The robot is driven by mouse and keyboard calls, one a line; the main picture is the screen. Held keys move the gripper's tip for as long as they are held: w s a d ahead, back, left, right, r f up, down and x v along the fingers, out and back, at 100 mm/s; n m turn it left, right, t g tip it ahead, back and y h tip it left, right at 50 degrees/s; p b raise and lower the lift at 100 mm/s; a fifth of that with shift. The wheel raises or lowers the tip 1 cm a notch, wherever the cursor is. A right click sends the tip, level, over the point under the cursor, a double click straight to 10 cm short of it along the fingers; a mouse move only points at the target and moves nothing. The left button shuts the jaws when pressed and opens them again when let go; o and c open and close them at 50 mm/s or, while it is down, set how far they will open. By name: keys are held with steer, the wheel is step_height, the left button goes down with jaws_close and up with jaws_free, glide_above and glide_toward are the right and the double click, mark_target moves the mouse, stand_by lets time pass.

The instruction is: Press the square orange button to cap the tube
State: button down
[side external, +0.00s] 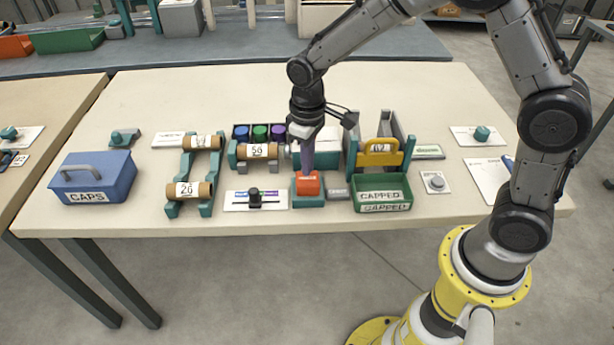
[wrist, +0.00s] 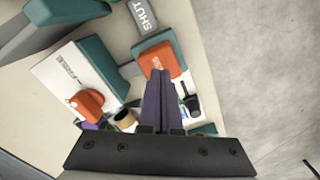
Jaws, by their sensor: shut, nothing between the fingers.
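The square orange button (side external: 308,184) sits on a teal base at the front middle of the table. It also shows in the wrist view (wrist: 175,62), just beyond my fingertips. My gripper (side external: 307,167) points down with its purple fingers shut and empty. The fingertips (wrist: 160,74) overlap the button's edge in the wrist view; I cannot tell whether they touch it. A cardboard tube marked 56 (side external: 258,151) lies in a teal holder left of my gripper. Its end near the machine is partly hidden.
A slider panel (side external: 240,200) lies left of the button and a green CAPPED bin (side external: 382,195) right of it. Purple, green and blue caps (side external: 260,132) stand behind the tube. A rack (side external: 175,208) holds more tubes. A blue CAPS box (side external: 93,183) stands at left.

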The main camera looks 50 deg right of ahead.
steer(key=shift+f, duration=0.75)
steer(key=shift+f, duration=1.2)
steer(key=shift+r, duration=4.1)
